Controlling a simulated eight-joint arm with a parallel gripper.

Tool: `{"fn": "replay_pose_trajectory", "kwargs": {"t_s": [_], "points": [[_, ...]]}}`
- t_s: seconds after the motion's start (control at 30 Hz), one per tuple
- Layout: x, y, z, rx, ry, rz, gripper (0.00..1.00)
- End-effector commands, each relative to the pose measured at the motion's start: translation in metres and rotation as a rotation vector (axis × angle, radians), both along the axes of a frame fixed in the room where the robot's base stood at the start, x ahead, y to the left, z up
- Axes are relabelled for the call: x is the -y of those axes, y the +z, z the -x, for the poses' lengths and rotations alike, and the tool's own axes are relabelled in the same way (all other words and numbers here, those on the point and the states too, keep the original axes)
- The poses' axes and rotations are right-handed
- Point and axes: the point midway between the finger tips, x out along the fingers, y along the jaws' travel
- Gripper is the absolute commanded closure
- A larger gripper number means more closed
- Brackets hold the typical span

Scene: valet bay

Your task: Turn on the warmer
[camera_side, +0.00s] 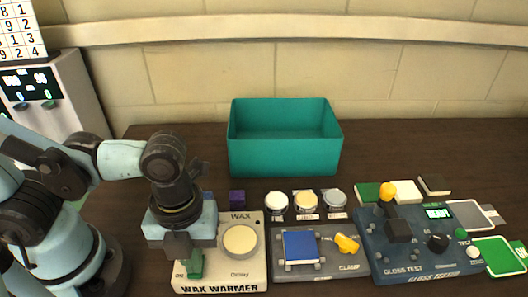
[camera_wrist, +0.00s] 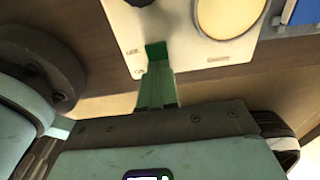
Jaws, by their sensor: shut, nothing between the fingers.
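The wax warmer (camera_side: 252,272) is a cream box at the front of the table with a round pale wax pot on top and "WAX WARMER" on its front. It also shows at the top of the wrist view (camera_wrist: 180,35). My gripper (camera_side: 195,268) is shut and empty, its green fingers pointing down over the warmer's left part, near the "ON" mark. In the wrist view the fingers (camera_wrist: 156,82) reach the warmer's near edge. A darker green patch lies at their tips; I cannot tell whether it is switch or fingertip. The switch is not clearly visible, and contact is unclear.
Right of the warmer are a clamp unit (camera_side: 322,268) with a blue block (camera_side: 300,246), and a dark gloss tester (camera_side: 385,262) with knobs. Several round tins (camera_side: 306,201) stand behind the clamp.

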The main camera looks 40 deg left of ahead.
Motion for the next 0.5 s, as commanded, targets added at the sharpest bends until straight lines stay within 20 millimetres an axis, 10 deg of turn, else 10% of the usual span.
{"fn": "replay_pose_trajectory", "kwargs": {"t_s": [0.5], "points": [[-0.0051, 0.0032, -0.0048, -0.006, 0.0, 0.001, 1.0]]}}
